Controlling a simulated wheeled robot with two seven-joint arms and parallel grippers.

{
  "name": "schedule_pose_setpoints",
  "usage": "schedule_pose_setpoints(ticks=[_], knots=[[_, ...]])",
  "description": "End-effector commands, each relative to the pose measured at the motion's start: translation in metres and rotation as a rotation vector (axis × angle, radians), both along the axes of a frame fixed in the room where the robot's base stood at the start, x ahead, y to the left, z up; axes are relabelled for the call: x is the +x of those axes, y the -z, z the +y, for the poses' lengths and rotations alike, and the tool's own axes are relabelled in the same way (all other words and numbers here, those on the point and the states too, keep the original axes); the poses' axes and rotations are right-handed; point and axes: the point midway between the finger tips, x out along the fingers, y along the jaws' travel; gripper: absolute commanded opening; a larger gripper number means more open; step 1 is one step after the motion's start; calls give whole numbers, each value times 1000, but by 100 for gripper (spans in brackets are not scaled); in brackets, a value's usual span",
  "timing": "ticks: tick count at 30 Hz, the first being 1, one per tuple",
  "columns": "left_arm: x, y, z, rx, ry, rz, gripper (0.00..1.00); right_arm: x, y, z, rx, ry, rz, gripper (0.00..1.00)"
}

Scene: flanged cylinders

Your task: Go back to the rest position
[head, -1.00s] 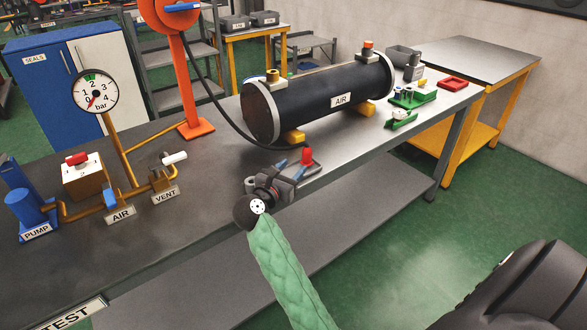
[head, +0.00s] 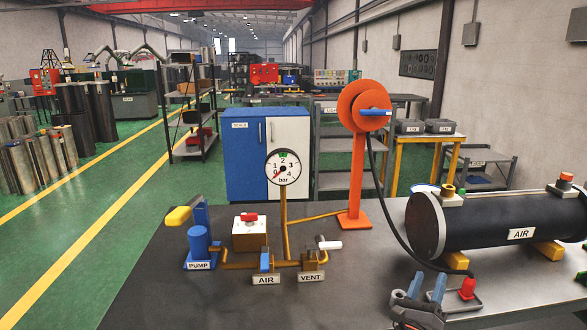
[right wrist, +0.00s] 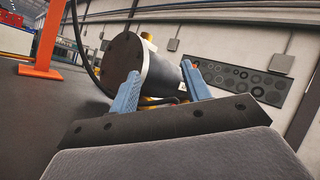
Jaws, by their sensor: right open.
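My right gripper (head: 427,287) is at the bottom right of the head view, over the front part of the bench. Its two blue fingers are apart and nothing shows between them. In the right wrist view the open fingers (right wrist: 160,88) point toward the black cylinder. The black cylinder (head: 470,223), labelled AIR, lies on yellow supports behind the gripper. A small red piece (head: 467,287) stands on a grey holder just right of the fingers. My left gripper is not in view.
The dark bench (head: 180,275) carries a pump (head: 199,241), a gauge (head: 283,167), AIR and VENT valves and an orange stand (head: 357,170). A black hose (head: 385,215) runs from the stand to near the gripper. The bench's left front part is clear.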

Motion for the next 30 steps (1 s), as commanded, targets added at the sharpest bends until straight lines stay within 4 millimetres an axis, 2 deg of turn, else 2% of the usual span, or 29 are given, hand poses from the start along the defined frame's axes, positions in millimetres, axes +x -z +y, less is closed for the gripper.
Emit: schedule_pose_setpoints(ticks=[4, 8, 11, 16, 21, 24, 30], knots=[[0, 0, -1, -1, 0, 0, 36, -11, -1, 44, -315, -90, 93, 48], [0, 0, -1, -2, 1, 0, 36, -21, 10, 85, -596, -169, 186, 48], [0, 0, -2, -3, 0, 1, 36, -31, 27, 115, -811, -227, 265, 48], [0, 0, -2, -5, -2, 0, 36, -54, 70, 155, -1161, -329, 409, 48], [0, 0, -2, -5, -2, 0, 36, -82, 121, 178, -1474, -435, 558, 48], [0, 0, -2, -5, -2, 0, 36, -105, 155, 184, -1662, -510, 658, 48], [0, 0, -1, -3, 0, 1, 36, -163, 223, 175, -2020, -694, 883, 48]])
